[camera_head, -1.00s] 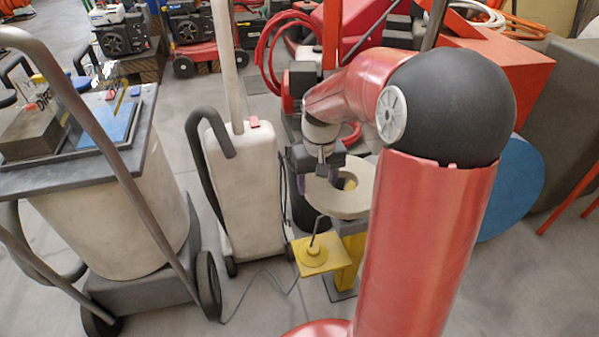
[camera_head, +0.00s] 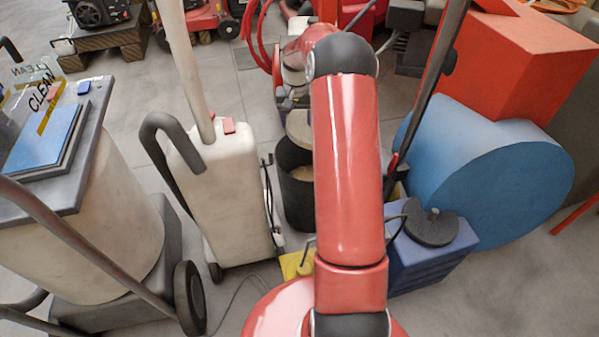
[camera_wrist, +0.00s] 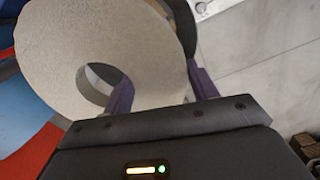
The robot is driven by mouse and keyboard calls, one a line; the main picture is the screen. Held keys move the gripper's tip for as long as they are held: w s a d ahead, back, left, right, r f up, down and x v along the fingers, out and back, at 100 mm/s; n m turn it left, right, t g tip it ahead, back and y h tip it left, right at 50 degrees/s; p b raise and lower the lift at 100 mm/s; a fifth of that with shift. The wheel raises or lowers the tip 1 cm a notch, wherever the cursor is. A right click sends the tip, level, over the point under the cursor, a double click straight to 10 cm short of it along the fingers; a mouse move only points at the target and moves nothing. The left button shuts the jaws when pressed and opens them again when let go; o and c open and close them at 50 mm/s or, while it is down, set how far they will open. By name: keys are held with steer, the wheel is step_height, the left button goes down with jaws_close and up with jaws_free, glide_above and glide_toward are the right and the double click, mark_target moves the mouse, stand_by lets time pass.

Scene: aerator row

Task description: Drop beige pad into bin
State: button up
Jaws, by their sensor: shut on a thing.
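The beige pad (camera_head: 299,128) is a thick ring with a round central hole. In the wrist view the pad (camera_wrist: 60,45) fills the upper left. My gripper (camera_wrist: 160,90) is shut on its ring, one purple finger at the hole and one outside the rim. In the head view my gripper (camera_head: 290,100) is partly hidden behind my red arm. The bin (camera_head: 297,208) is a dark round container below the pad. The pad appears above the bin's far side; the gap cannot be judged. Something beige shows inside the bin.
A white upright machine (camera_head: 222,190) stands close left of the bin. A blue crate (camera_head: 430,258) bearing a black disc (camera_head: 433,228) stands at right, before a large blue drum (camera_head: 500,165). A yellow block (camera_head: 292,265) is near my base. A cart with a grey top (camera_head: 85,165) stands far left.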

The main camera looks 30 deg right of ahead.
steer(key=shift+w+f, duration=0.1)
steer(key=shift+f, duration=0.15)
step_height(320, 180, down, 6)
steer(key=b, duration=0.4)
steer(key=shift+r, duration=0.2)
steer(key=o, duration=1.1)
step_height(320, 180, up, 8)
steer(key=shift+f+p, duration=0.1)
steer(key=shift+p, duration=0.2)
